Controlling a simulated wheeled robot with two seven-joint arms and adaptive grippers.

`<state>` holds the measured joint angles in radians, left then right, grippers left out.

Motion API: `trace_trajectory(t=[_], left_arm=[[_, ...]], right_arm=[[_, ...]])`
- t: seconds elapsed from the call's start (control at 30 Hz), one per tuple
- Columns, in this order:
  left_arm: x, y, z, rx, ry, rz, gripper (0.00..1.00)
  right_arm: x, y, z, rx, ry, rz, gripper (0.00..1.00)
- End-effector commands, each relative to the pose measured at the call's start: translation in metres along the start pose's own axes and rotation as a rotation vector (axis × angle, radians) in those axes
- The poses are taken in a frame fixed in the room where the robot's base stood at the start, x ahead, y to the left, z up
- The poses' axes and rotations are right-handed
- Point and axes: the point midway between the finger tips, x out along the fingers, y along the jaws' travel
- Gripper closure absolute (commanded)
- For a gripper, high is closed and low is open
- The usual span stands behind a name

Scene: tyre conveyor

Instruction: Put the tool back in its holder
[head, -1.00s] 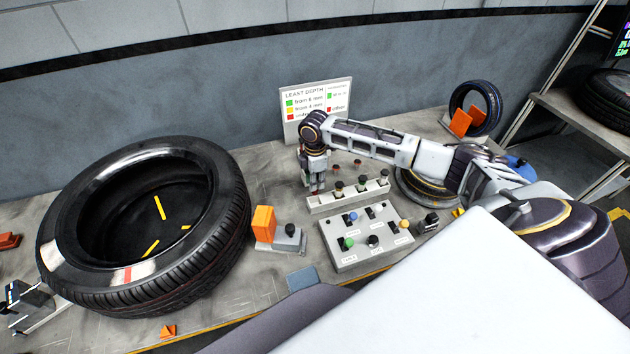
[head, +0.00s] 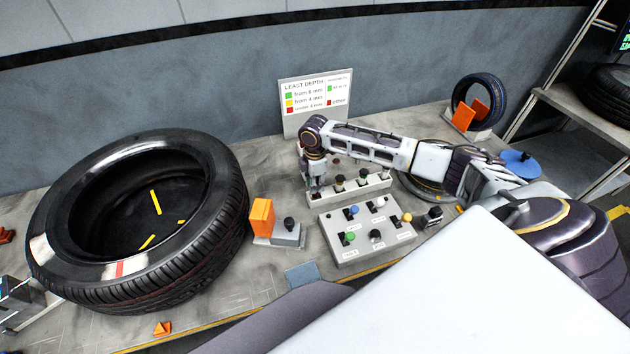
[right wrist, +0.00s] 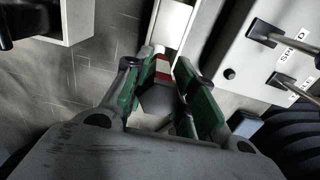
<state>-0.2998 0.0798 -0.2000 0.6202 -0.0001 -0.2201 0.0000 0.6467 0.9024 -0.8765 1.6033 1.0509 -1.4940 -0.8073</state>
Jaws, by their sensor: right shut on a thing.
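My right gripper (head: 316,191) points down at the left end of the light grey rack (head: 352,198). In the right wrist view, its green-padded fingers (right wrist: 160,88) are shut on a tool (right wrist: 162,66) with red and white bands. The fingers hide much of the tool. The rack's pale end (right wrist: 172,22) shows just beyond the tool; I cannot tell whether the tool is inside a slot. Several other dark-topped tools stand upright in the rack. My left gripper is not in view.
A control box (head: 367,229) with knobs and switches stands in front of the rack. A large tyre (head: 215,235) lies to the left, with an orange block (head: 262,218) on a grey base between. A sign board (head: 315,92) stands behind. Bare bench lies left of the rack.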

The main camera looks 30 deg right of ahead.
Motion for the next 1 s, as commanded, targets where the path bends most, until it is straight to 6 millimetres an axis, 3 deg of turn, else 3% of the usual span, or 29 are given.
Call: trace_trajectory(t=[0.33,0.77,0.8,1.0], left_arm=[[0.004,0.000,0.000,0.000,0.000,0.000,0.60],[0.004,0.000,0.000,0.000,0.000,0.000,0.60],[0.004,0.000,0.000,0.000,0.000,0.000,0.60],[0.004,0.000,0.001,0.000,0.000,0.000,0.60]], right_arm=[[0.017,0.000,0.000,0.000,0.000,0.001,1.00],[0.020,0.000,0.000,-0.001,0.000,0.001,1.00],[0.020,0.000,0.000,-0.001,0.000,0.001,0.72],[0.020,0.000,0.000,-0.001,0.000,0.000,0.48]])
